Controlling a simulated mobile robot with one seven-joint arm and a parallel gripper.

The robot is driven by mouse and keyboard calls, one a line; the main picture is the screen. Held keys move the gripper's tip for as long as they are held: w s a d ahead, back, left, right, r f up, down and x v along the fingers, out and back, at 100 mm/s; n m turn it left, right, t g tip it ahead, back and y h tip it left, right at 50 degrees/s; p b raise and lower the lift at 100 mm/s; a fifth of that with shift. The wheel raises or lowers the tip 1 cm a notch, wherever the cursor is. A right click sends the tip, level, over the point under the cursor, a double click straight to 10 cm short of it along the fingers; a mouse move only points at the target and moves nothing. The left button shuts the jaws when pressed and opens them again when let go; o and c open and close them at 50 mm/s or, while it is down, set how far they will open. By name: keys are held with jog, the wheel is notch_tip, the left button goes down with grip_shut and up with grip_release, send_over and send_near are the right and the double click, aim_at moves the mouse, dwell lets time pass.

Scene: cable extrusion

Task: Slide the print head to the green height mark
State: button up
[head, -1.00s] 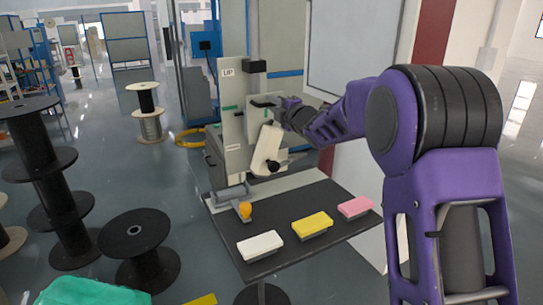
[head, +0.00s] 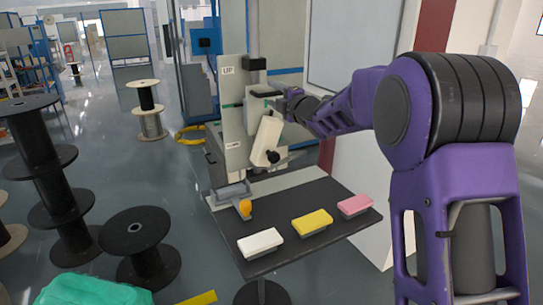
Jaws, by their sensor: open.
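The print head (head: 257,112) is a pale block on a vertical column, with a tilted white piece and a dark knob below it. A pale panel (head: 233,125) marked "UP" stands just left of it. A short green mark (head: 231,105) shows on the panel, close to the height of the block's upper part. My gripper (head: 280,104) is open at the right side of the print head, touching it or very close. Its fingertips are small and partly hidden, so exact contact cannot be told.
A dark table (head: 290,245) below holds a white block (head: 260,243), a yellow block (head: 312,223), a pink block (head: 355,205) and a grey tool with an orange part (head: 245,208). Black spools (head: 134,232) stand on the floor at left. A cabinet stands behind the arm.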

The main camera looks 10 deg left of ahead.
jog(key=shift+b+v, duration=0.95)
jog(key=shift+v, duration=1.2)
jog(key=v, duration=0.3)
jog(key=shift+w, duration=0.1)
jog(key=shift+r, duration=0.1)
